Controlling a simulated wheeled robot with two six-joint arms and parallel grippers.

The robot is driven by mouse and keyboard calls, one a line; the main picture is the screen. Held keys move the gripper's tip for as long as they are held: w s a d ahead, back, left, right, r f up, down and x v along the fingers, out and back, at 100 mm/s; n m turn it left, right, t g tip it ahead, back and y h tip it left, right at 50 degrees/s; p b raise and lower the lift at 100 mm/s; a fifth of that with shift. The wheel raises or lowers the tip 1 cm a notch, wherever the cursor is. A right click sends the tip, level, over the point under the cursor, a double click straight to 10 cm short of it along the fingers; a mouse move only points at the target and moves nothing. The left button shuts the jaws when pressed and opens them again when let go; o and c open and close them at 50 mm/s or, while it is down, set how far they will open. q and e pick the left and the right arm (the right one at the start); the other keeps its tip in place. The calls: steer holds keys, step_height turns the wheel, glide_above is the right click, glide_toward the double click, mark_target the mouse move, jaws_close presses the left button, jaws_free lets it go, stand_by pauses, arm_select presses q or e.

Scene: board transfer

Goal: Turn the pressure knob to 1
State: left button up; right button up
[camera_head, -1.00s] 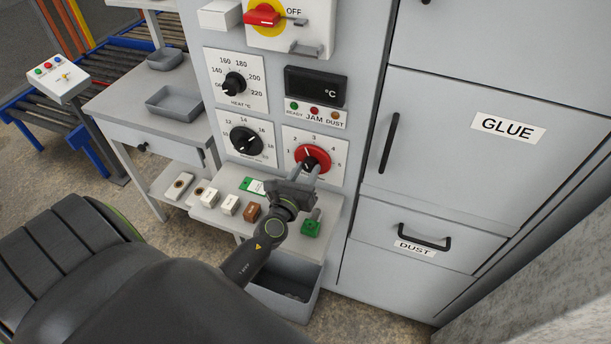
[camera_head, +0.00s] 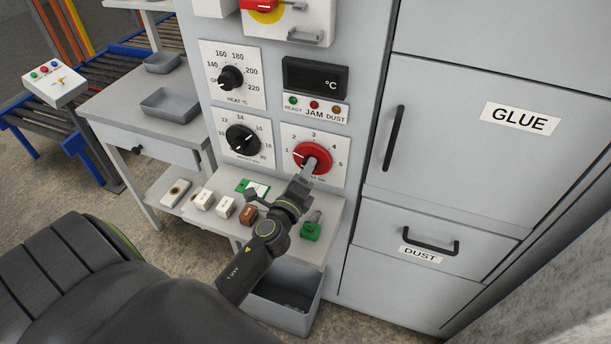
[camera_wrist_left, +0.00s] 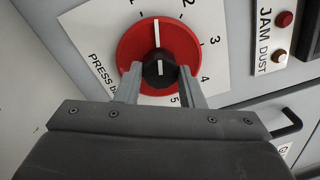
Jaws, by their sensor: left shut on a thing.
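The pressure knob (camera_head: 319,151) is a red disc on a white dial plate numbered 1 to 5, low on the machine front. In the left wrist view the knob (camera_wrist_left: 129,52) has a black centre grip and a white pointer line. The line points up in that view, between the 1 and the 2 and seemingly nearer the 1. My left gripper (camera_head: 309,170) is at the knob. In the wrist view its fingers (camera_wrist_left: 160,74) stand on both sides of the black grip, shut on it. The gripper partly hides the lower dial. My right gripper is not in view.
Left of the pressure dial is another black knob (camera_head: 241,138), with the heat knob (camera_head: 231,78) above it. A grey bin (camera_head: 278,315) stands underneath. The GLUE door (camera_head: 450,150) is at the right.

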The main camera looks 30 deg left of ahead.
arm_select(q)
steer(key=shift+n+b, duration=0.6)
steer(key=shift+n, duration=1)
steer(key=o, duration=1)
steer(key=shift+b+v, duration=1.55)
steer(key=shift+v, duration=7.15)
